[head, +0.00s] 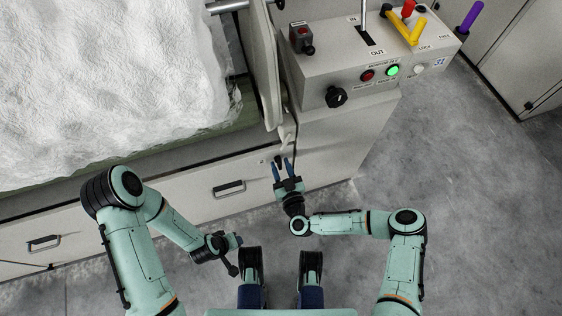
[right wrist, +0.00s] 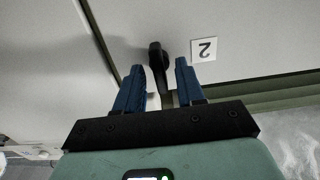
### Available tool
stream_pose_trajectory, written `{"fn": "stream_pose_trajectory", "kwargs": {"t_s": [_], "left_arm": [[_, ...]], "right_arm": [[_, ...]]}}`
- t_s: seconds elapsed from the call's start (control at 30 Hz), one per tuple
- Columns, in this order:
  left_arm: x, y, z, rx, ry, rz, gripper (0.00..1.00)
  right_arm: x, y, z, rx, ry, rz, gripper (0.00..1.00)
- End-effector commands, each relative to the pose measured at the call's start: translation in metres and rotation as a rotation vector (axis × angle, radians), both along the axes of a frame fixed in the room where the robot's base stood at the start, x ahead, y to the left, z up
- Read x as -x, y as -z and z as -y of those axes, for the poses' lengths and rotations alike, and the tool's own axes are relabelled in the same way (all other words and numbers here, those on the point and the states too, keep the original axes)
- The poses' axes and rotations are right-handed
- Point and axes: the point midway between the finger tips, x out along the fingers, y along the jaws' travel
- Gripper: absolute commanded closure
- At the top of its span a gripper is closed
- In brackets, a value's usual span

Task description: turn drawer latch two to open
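Drawer latch two is a black lever (right wrist: 158,62) on the pale drawer front, beside a white label with an upside-down "2" (right wrist: 204,50) in the right wrist view. My right gripper (right wrist: 158,70) has its two blue fingers apart, one on each side of the lever, with visible gaps. In the head view, my right gripper (head: 282,162) is at the right end of the drawer front (head: 190,193), its fingers pointing at it; the latch there is small and partly hidden.
Black drawer handles show at the middle (head: 230,188) and far left (head: 43,243). White fibre (head: 100,80) fills the bin above. A control box (head: 350,65) with a black knob, lit green button and levers stands above right. The grey floor (head: 460,200) at right is clear.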

Motion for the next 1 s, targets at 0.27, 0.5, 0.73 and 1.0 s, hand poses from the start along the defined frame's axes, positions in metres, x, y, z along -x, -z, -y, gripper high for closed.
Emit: {"fn": "stream_pose_trajectory", "kwargs": {"t_s": [0.27, 0.5, 0.73, 1.0], "left_arm": [[0.0004, 0.0001, 0.0, 0.0, 0.0, -0.001, 0.57], [0.0003, 0.0001, 0.0, 0.0, 0.0, -0.001, 0.57], [0.0, 0.0003, -0.0001, 0.0, 0.0, 0.0, 0.57], [-0.0013, 0.0012, -0.0007, -0.001, -0.002, 0.003, 0.57]], "right_arm": [[0.0, 0.0, 0.0001, -0.001, 0.0, 0.0, 0.84], [-0.0001, 0.0, 0.0, -0.002, 0.0, -0.001, 1.0], [-0.0005, -0.0001, 0.0004, -0.041, 0.0, -0.013, 1.0], [-0.0012, 0.0003, 0.0014, -0.199, 0.002, -0.065, 1.0]]}}
